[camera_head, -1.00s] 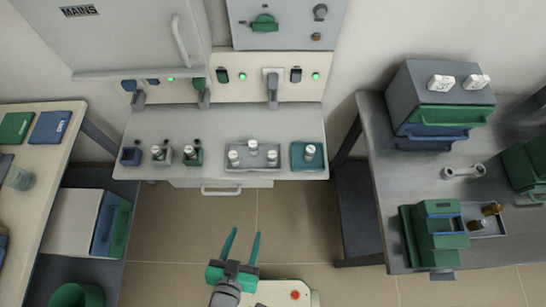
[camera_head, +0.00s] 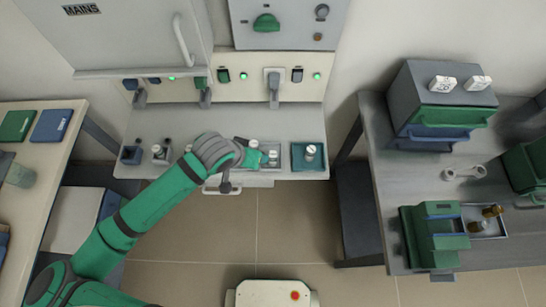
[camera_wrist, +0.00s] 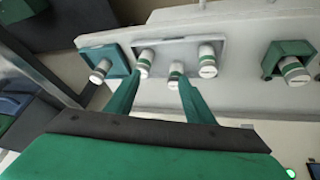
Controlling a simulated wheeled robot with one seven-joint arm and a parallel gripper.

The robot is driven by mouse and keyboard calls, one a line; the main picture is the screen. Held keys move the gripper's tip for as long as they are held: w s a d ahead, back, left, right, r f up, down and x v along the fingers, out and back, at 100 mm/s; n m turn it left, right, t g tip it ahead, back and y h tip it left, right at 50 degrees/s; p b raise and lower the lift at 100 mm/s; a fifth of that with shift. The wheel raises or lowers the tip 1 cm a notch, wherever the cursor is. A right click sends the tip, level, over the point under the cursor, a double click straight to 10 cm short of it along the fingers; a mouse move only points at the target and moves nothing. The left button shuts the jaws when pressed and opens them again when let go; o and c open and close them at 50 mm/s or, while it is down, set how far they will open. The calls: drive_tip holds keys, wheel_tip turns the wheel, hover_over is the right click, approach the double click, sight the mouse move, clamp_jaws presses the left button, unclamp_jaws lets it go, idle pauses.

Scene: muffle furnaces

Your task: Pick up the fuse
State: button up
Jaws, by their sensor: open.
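Several white fuses with green bands stand on the bench. In the wrist view, one fuse (camera_wrist: 143,62), a nearer fuse (camera_wrist: 176,72) and another fuse (camera_wrist: 207,60) are in a grey tray (camera_wrist: 165,44). My gripper (camera_wrist: 160,78) is open, its two green fingers reaching to the tray's near side, with the nearer fuse beside the right fingertip. No fuse looks clamped. In the head view, my gripper (camera_head: 254,157) is over the grey tray (camera_head: 273,170) and hides part of it. A separate fuse (camera_head: 310,150) stands in the teal tray (camera_head: 319,165) to the right.
A green holder (camera_wrist: 274,55) with a fuse stands beside the grey tray in the wrist view. In the head view, a dark blue block (camera_head: 131,155) is at the bench's left. The furnace panel (camera_head: 240,90) rises behind. A side table (camera_head: 385,190) stands right.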

sight(273, 154)
drive_tip(key=w+d, duration=0.1)
drive_tip(key=w+d+r+m+g, duration=0.1)
drive_tip(key=d, duration=0.1)
drive_tip(key=w+d+r+g, duration=0.1)
drive_tip(key=d, duration=0.1)
drive_tip(key=shift+m+y, duration=0.4)
drive_tip(key=shift+w+d+r+m+g+y, duration=0.15)
drive_tip(key=shift+r+m+g+y, duration=0.1)
drive_tip(key=shift+g, duration=0.2)
drive_tip(key=shift+w+d+r+m+g+y, duration=0.15)
drive_tip(key=shift+m+g+y, duration=0.1)
drive_tip(key=shift+g, duration=0.2)
drive_tip(key=shift+d+r+m+g+y, duration=0.35)
drive_tip(key=shift+d+m+g+y, duration=0.15)
drive_tip(key=f, duration=1)
drive_tip(key=shift+a+f, duration=0.25)
drive_tip(key=shift+f, duration=0.1)
drive_tip(key=shift+w+d, duration=0.1)
drive_tip(key=shift+c, duration=0.2)
